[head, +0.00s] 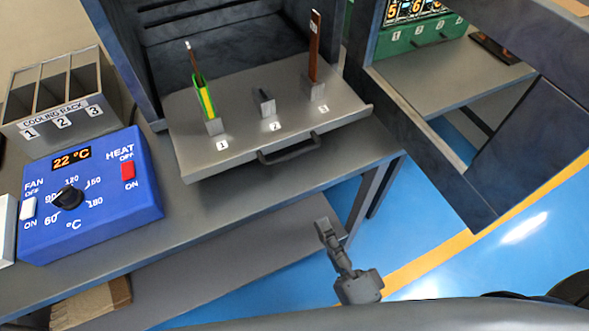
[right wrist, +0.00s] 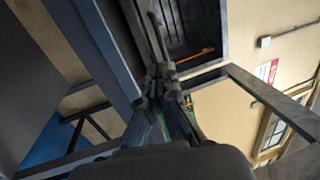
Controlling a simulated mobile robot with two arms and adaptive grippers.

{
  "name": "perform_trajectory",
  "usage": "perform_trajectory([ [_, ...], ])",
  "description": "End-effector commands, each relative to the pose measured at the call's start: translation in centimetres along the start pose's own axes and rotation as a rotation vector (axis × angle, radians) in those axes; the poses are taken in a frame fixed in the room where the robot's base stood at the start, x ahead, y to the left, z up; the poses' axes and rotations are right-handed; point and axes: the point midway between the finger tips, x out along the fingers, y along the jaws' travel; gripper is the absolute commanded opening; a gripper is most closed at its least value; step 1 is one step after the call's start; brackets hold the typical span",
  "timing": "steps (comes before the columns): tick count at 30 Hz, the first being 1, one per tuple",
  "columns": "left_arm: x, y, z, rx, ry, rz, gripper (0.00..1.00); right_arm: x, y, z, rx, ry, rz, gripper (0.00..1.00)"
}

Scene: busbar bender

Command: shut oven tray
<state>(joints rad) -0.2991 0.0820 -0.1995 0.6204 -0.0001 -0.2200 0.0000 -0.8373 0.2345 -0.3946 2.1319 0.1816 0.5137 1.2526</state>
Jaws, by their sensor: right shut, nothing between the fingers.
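The grey oven tray (head: 240,150) is pulled out of the dark oven (head: 215,40) in the head view. Its black handle (head: 289,150) is on the front edge. The tray has holders marked 1, 2 and 3. Holder 1 carries a green-and-yellow piece with a brown end (head: 202,92), and holder 3 a copper-brown bar (head: 315,48). Holder 2 looks empty. My right gripper (head: 325,229) is shut and empty, in front of and below the handle, apart from it in the picture. In the right wrist view its fingers (right wrist: 165,78) point towards the oven opening. My left gripper is not in view.
The framed oven door (head: 444,158) stands open at the right. A blue control box (head: 92,197) showing 22 °C and a grey cooling rack (head: 65,105) stand left of the tray. The workbench (head: 195,215) runs below the tray. Blue floor lies open at the right.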

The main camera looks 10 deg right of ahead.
Motion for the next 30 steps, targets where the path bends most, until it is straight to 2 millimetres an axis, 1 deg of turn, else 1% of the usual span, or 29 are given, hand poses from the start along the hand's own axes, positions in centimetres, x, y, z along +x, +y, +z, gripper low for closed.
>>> perform_trajectory([
  [2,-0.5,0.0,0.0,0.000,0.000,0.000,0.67,1.5,-0.4,-0.1,-0.001,0.002,-0.005,0.00],
  [9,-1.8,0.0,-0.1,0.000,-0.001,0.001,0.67,6.7,-0.3,-0.1,-0.003,0.002,-0.003,0.00],
  [15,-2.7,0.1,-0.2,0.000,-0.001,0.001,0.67,10.4,-0.2,-0.1,-0.005,0.001,0.000,0.00],
  [18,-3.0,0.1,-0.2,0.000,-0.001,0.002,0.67,11.6,-0.1,-0.1,-0.004,0.002,0.000,0.00],
  [21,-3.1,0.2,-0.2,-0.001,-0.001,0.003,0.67,12.4,0.0,-0.1,-0.005,0.001,0.002,0.00],
  [24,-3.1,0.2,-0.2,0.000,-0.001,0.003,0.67,12.7,0.1,-0.1,-0.005,0.001,0.003,0.00],
  [30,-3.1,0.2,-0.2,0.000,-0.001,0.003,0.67,12.8,0.1,-0.1,-0.005,0.001,0.004,0.00],
])
